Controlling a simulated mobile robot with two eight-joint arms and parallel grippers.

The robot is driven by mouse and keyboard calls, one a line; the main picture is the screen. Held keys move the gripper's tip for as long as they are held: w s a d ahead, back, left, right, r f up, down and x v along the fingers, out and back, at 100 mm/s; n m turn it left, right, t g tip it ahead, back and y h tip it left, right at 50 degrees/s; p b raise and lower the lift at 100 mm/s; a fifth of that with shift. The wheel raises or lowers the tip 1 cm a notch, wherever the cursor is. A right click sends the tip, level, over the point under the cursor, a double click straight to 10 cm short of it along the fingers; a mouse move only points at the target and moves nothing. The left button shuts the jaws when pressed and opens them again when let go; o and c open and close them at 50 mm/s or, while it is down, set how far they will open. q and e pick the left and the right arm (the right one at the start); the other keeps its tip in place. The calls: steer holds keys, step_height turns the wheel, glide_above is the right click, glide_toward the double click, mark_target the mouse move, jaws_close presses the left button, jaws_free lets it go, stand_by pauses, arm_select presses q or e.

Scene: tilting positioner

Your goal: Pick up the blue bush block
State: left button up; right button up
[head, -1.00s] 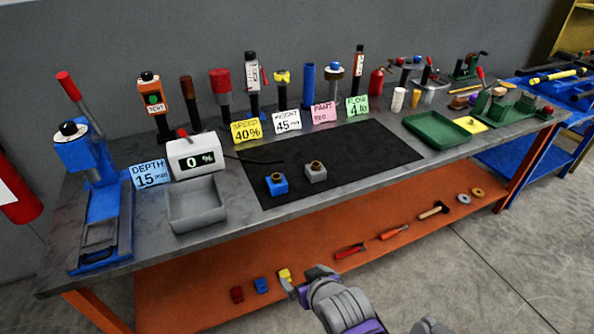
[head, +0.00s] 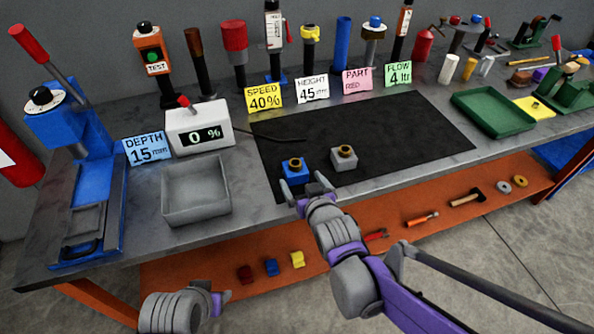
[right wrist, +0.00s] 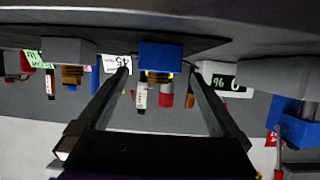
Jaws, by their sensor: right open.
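The blue bush block (head: 295,173), with a brass bush on top, sits upright on the black mat (head: 400,130). My right gripper (head: 306,187) is open and empty at the near side of the block. In the right wrist view, which is upside down, the blue block (right wrist: 161,58) shows between the fingertips (right wrist: 160,75), apparently just beyond them. I cannot tell whether a finger touches it. My left gripper (head: 222,298) is low in front of the bench at bottom left; its jaws are unclear.
A grey bush block (head: 344,158) stands close to the right of the blue one. A grey tray (head: 196,190) and a percent display box (head: 199,127) are to the left. Signs and upright tools line the back. The mat behind the blocks is mostly clear.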

mark_target(297, 173)
steer(key=shift+b+x, duration=0.3)
steer(key=shift+x, duration=3.25)
steer(key=shift+c, duration=0.3)
jaws_close()
